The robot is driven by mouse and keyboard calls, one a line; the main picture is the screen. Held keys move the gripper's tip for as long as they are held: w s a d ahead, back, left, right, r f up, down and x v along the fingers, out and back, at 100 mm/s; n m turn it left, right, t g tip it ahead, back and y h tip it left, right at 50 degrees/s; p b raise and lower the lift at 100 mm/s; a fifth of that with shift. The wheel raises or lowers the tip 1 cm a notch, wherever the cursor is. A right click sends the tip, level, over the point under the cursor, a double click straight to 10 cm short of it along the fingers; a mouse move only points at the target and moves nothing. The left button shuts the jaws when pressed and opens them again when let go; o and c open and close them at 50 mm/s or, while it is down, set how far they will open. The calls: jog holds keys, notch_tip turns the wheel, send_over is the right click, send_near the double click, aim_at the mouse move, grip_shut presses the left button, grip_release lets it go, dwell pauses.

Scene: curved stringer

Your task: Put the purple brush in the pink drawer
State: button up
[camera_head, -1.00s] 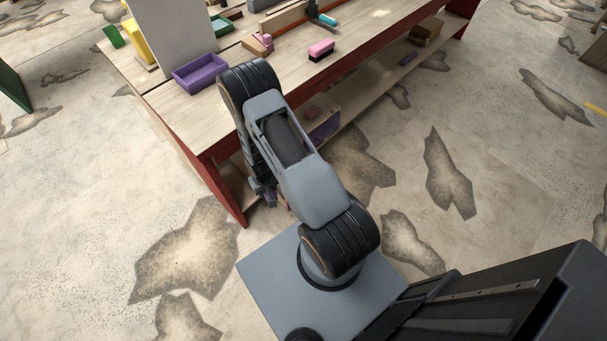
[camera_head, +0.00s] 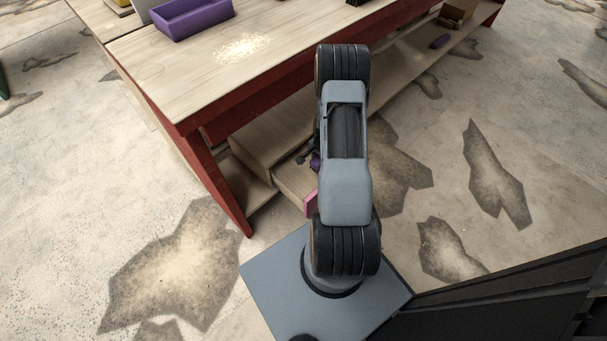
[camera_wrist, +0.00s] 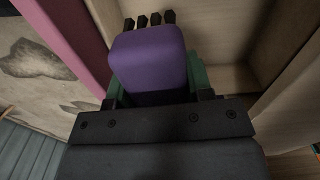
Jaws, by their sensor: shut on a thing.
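The purple brush (camera_wrist: 150,58) is between the green fingertips of my gripper (camera_wrist: 157,85) in the wrist view, with dark bristle tufts at its far end. My gripper is shut on it. The pink drawer's front (camera_wrist: 75,30) runs along the left of the wrist view, and its bare wooden inside (camera_wrist: 232,45) shows beyond and right of the brush. The brush appears over the open drawer; I cannot tell its height above the bottom. In the head view the pink front (camera_head: 311,202) sticks out under the table, and the brush (camera_head: 315,163) is partly hidden by my arm.
The wooden table (camera_head: 185,85) with red legs stands above the drawer, its edge close to my arm. A purple bin (camera_head: 192,17) sits on top. The lower shelf holds a purple object (camera_head: 440,41) and a brown box (camera_head: 455,13). The floor to the right is clear.

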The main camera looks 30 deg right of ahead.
jog(key=shift+m, duration=0.3)
jog(key=f+b, duration=0.1)
jog(key=f, duration=0.3)
jog(key=d+f+b, duration=0.1)
jog(key=f, duration=0.1)
jog(key=shift+f+b, duration=0.2)
jog(key=shift+b, duration=0.15)
jog(key=shift+f+b, duration=0.85)
jog(key=shift+f, duration=1.35)
jog(key=shift+f, duration=0.2)
jog(key=o, duration=1)
jog(key=shift+c, duration=0.2)
jog(key=shift+r, duration=0.1)
notch_tip(320, 180, up, 12)
jog(key=p, duration=0.5)
jog(key=shift+r, duration=0.15)
